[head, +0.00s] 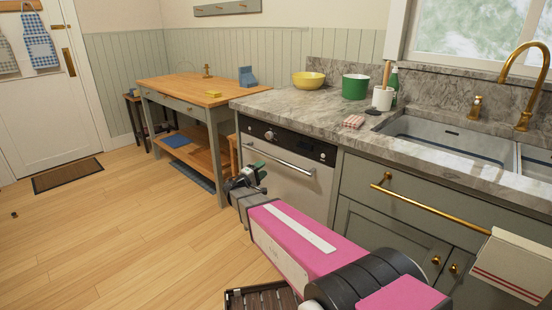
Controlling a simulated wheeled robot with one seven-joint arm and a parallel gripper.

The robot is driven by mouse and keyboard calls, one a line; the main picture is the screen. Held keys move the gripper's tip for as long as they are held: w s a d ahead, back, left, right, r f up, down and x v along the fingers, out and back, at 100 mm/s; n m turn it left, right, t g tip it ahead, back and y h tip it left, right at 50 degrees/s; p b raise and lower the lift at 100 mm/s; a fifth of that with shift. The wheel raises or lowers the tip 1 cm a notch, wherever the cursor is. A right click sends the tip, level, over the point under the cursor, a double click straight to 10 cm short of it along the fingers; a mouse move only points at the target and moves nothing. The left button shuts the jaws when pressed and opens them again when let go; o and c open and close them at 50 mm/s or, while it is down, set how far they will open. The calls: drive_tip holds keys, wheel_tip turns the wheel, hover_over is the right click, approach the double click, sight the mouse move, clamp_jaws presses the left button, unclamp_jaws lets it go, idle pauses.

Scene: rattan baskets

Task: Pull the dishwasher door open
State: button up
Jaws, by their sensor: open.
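The dishwasher (298,190) is a steel-fronted unit under the stone counter, with a dark control strip and a knob along its top. Its door looks shut and upright. A silver bar handle (278,161) runs across the upper part of the door. My gripper (257,176) is in front of the door's left part, just below the handle's left end in the picture. It is open and holds nothing that I can see. I cannot tell whether it touches the handle. My arm hides the lower door.
A wooden-topped table (192,87) stands left of the dishwasher. A brass rail with a towel (510,262) juts from the cabinet at right. A dark slatted basket (262,299) is at the bottom edge. The wooden floor (120,225) at left is mostly clear.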

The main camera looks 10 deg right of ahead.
drive_tip(key=x, duration=1)
drive_tip(key=shift+w+r, duration=0.3)
drive_tip(key=shift+w, duration=0.15)
clamp_jaws()
